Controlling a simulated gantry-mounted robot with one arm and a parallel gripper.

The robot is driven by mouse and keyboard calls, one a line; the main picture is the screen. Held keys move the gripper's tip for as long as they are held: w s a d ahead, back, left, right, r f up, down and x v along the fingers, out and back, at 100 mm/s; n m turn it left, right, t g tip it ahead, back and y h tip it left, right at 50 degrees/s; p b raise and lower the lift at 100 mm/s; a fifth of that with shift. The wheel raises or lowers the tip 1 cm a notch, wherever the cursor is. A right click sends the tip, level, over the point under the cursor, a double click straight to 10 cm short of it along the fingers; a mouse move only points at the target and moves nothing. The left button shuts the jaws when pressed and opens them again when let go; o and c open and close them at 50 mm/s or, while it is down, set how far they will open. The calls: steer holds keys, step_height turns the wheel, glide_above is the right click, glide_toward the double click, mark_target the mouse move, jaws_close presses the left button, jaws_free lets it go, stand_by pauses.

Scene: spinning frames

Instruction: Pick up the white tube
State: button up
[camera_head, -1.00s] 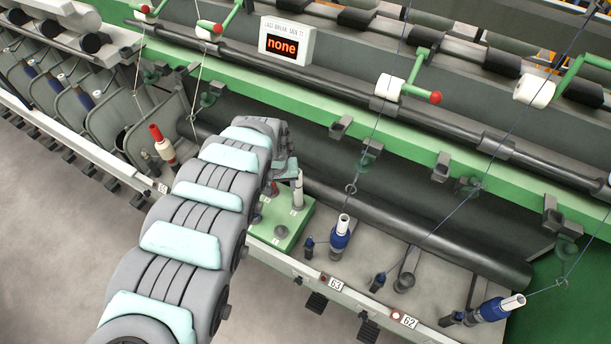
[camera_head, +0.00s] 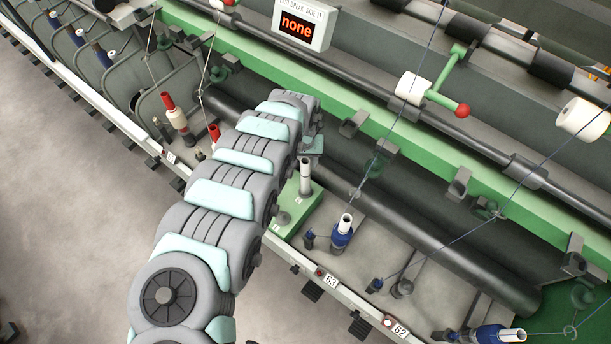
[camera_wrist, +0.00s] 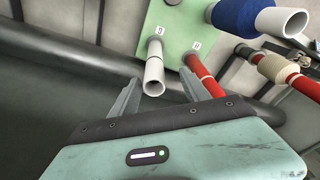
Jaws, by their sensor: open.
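The white tube (camera_head: 306,177) stands upright on a green block (camera_head: 311,203) on the machine's ledge. In the wrist view the white tube (camera_wrist: 154,68) rises from the green block (camera_wrist: 176,22), its open end towards me. My gripper (camera_wrist: 158,76) is open and empty. Its two fingers show on either side of the tube's open end; I cannot tell whether they reach down around it. In the head view my gripper (camera_head: 313,146) is just above the tube, partly hidden by my arm.
A red tube (camera_wrist: 205,76) stands close beside my right finger in the wrist view. A blue bobbin (camera_head: 342,234) with a thread stands right of the block. A dark roller (camera_head: 440,250) runs behind. A red-topped cream bobbin (camera_head: 177,118) stands left of my arm.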

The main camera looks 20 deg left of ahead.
mark_target(305, 177)
steer(key=f, duration=0.2)
steer(key=d+f, duration=0.1)
steer(key=f, duration=0.1)
steer(key=shift+w+f, duration=0.1)
steer(key=shift+w, duration=0.1)
steer(key=shift+a+f, duration=0.1)
steer(key=shift+f, duration=0.4)
steer(key=shift+c, duration=0.5)
jaws_close()
